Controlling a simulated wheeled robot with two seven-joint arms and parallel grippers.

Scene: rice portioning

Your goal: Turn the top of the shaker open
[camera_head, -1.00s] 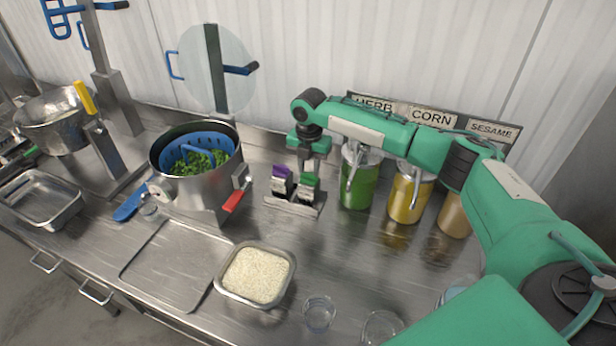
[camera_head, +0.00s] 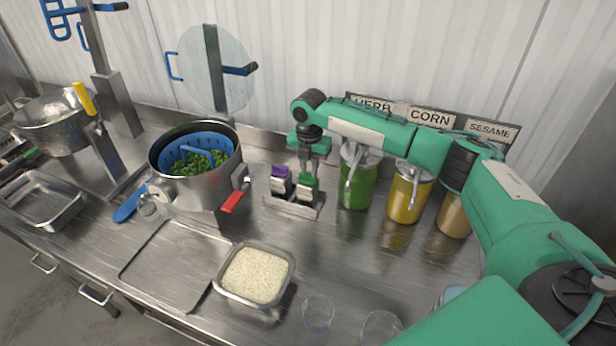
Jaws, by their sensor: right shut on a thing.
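Two small shakers stand side by side in a metal holder (camera_head: 291,207) near the middle of the table. The left shaker has a purple top (camera_head: 280,171) and a pale body. The right shaker (camera_head: 306,194) has a green top. My right arm reaches in from the right, and my right gripper (camera_head: 309,171) points down over the green-topped shaker, shut on its green top. The fingers are small here and partly hide that top, so how far it is turned cannot be seen. My left gripper is not in view.
Jars of green herb (camera_head: 358,182), yellow corn (camera_head: 408,196) and sesame (camera_head: 454,215) stand right of the holder. A steel pot (camera_head: 205,190) with a blue strainer is at its left. A rice tray (camera_head: 256,301), an empty tray (camera_head: 165,290) and glass cups (camera_head: 318,313) lie in front.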

